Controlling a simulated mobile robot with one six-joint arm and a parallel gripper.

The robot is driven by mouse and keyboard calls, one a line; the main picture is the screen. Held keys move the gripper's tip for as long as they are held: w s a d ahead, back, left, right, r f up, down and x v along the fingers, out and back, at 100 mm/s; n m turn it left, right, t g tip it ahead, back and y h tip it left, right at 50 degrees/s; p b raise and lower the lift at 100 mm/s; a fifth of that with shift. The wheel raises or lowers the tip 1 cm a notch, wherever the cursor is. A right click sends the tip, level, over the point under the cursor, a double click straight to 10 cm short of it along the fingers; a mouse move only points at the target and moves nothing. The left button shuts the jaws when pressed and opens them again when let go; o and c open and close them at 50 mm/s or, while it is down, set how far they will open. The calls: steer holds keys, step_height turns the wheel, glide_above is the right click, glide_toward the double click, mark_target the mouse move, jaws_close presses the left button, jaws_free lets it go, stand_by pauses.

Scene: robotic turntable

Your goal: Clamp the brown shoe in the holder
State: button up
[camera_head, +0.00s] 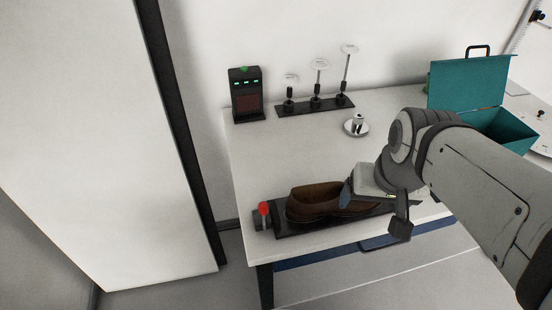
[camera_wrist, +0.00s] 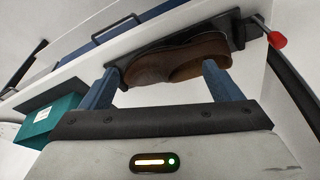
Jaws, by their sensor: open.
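The brown shoe (camera_head: 312,203) lies on the black holder (camera_head: 290,232) at the table's front edge. A red-knobbed lever (camera_head: 264,208) stands at the holder's left end. My gripper (camera_head: 347,194) is over the shoe's right part and hides it in the head view. In the wrist view my gripper (camera_wrist: 160,75) is open, its blue fingers wide apart. The shoe (camera_wrist: 178,58) shows beyond and between them; I cannot tell whether they touch it. The holder (camera_wrist: 238,32) and its red knob (camera_wrist: 277,40) show at upper right.
A black box with green lights (camera_head: 246,95) and a rack of several upright rods (camera_head: 316,104) stand at the back. A small metal weight on a dish (camera_head: 356,124) sits mid-table. An open teal box (camera_head: 468,85) is at back right. The table's left middle is clear.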

steer(key=shift+w+a+f+m+g, duration=0.1)
steer(key=shift+w+a+m+g, duration=0.2)
steer(key=shift+w+m, duration=0.1)
steer(key=shift+c, duration=0.7)
steer(key=w+a+m+g+y, duration=0.2)
steer(key=w+m, duration=0.1)
steer(key=w+a+f+m+g+y, duration=0.1)
steer(key=w+a+m+g+y, duration=0.1)
steer(key=w+m, duration=0.1)
steer(key=w+a+f+m+g+y, duration=0.1)
steer(key=w+a+m+g+y, duration=0.1)
steer(key=w+m+y, duration=0.1)
steer(key=shift+w+a+m, duration=0.2)
steer(key=shift+w+m, duration=0.2)
steer(key=shift+m, duration=0.3)
steer(key=c, duration=1.4)
steer(key=shift+w+a+f+m+y, duration=0.15)
steer(key=shift+w+a+m+y, duration=0.15)
steer(key=shift+w+m, duration=0.3)
jaws_close()
